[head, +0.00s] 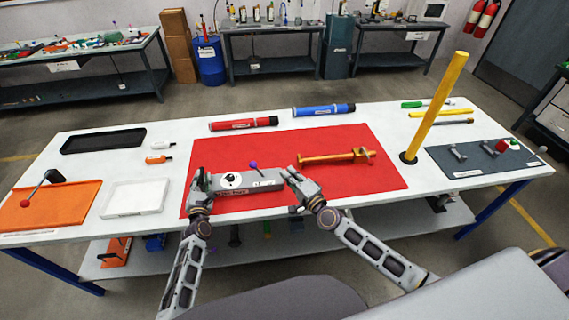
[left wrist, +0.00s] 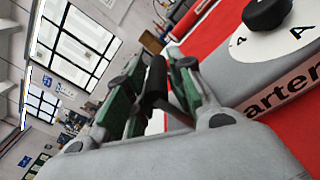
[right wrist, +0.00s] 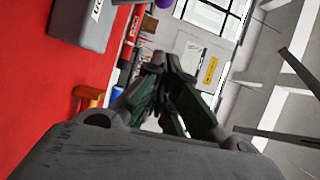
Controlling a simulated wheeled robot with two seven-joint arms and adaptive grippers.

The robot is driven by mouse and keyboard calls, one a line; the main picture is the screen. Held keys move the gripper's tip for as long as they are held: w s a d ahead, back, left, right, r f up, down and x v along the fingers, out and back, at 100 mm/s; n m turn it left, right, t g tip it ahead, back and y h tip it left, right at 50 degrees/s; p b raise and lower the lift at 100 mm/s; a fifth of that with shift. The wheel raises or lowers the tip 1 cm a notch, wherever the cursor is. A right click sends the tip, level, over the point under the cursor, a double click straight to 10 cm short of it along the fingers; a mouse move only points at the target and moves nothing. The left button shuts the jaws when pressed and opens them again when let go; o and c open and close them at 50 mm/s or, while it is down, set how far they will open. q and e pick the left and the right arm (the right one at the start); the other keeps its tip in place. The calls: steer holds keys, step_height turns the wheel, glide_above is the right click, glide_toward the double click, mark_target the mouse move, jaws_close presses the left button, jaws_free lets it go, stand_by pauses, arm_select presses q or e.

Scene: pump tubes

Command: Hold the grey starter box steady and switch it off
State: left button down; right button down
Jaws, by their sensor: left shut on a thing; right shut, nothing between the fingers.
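The grey starter box (head: 262,183) lies on the red mat (head: 370,188) near the table's front edge. A black dial (head: 232,179) on a white disc sits on its top, and the dial also shows in the left wrist view (left wrist: 266,13). A lever with a purple knob (head: 253,165) stands up from the box, tilted left. My left gripper (head: 198,180) is shut on a dark bar (left wrist: 156,84) at the box's left end. My right gripper (head: 291,174) is shut and empty just right of the box's right end. Whether it touches the box is unclear.
An orange valve-like part (head: 335,157) lies right of the box. Red (head: 243,123) and blue (head: 323,110) tubes lie behind the mat. A tall yellow pole (head: 436,105) stands at the right. A white tray (head: 137,197) and orange board (head: 85,205) are at the left.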

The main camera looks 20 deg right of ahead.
arm_select(q)
steer(key=c, duration=1.1)
jaws_free()
steer(key=shift+f, duration=0.1)
steer(key=shift+s, duration=0.1)
steer(key=shift+s+a, duration=0.2)
steer(key=shift+s, duration=1.75)
steer(key=shift+s+a, duration=0.2)
steer(key=shift+s, duration=1.8)
steer(key=shift+s+a, duration=0.2)
steer(key=shift+s, duration=1.75)
